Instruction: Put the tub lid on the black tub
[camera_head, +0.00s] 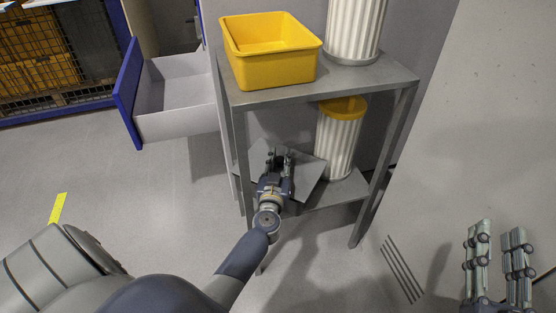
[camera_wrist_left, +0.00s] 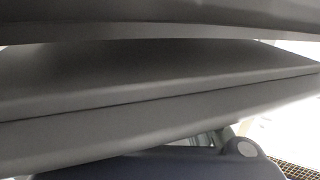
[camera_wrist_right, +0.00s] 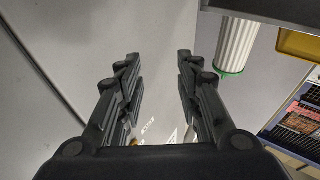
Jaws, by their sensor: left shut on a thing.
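My left gripper (camera_head: 278,157) reaches in at the lower shelf of the grey rack. It is shut on a flat grey plate, which looks like the tub lid (camera_head: 309,178); the plate sits askew to the shelf, and the gripper covers its middle. In the left wrist view, broad grey surfaces (camera_wrist_left: 150,85) fill the picture very close up, so the grip itself is hidden. I cannot make out the black tub in any view. My right gripper (camera_head: 498,240) is at the lower right, away from the rack. Its fingers (camera_wrist_right: 160,75) are apart with nothing between them.
The rack's top shelf (camera_head: 375,80) carries a yellow bin (camera_head: 270,70) and a white ribbed container (camera_head: 355,30). A similar container with a yellow top (camera_head: 340,138) stands on the lower shelf (camera_head: 345,190), right of the plate. An open drawer (camera_head: 175,95) juts out at left.

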